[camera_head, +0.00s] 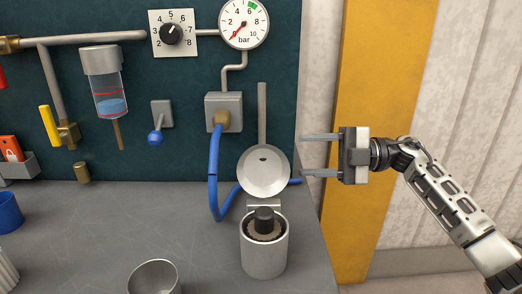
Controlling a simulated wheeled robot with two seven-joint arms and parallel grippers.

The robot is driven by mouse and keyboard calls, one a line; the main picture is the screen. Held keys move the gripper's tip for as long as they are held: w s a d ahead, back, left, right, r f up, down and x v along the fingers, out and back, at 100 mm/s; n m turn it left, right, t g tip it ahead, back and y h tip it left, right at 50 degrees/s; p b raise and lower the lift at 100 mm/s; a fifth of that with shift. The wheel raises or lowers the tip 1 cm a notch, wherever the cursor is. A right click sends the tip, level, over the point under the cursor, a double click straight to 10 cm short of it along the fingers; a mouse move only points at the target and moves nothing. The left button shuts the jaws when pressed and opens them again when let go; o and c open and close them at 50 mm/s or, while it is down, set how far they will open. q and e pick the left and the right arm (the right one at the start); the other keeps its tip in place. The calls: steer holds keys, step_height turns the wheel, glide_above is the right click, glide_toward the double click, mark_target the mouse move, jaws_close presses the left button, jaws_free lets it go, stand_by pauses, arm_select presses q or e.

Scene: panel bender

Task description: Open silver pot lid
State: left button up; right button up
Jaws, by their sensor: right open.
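The silver pot (264,257) stands on the grey bench near its right edge. Its round lid (263,174) is tilted up behind the pot, so the pot's mouth shows, with a dark knob-like part inside. My right gripper (304,155) is open and empty, to the right of the lid and a little above it. Its two fingers point left and look apart from the lid. My left gripper is not in view.
A metal bowl (154,278) stands at the front of the bench (120,222), left of the pot. A blue hose (214,173) hangs behind the lid from a grey box (223,112). A yellow post (366,75) stands behind my right gripper. The bench middle is clear.

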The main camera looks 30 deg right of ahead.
mark_target(263, 155)
steer(key=p+x, duration=0.1)
steer(key=x, duration=0.8)
steer(key=shift+w+a+p, duration=0.1)
steer(key=shift+a+p, duration=0.05)
steer(key=shift+p, duration=0.2)
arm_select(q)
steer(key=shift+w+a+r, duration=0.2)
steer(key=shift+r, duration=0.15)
arm_select(e)
steer(key=shift+w+a, duration=0.2)
steer(key=shift+a, duration=0.15)
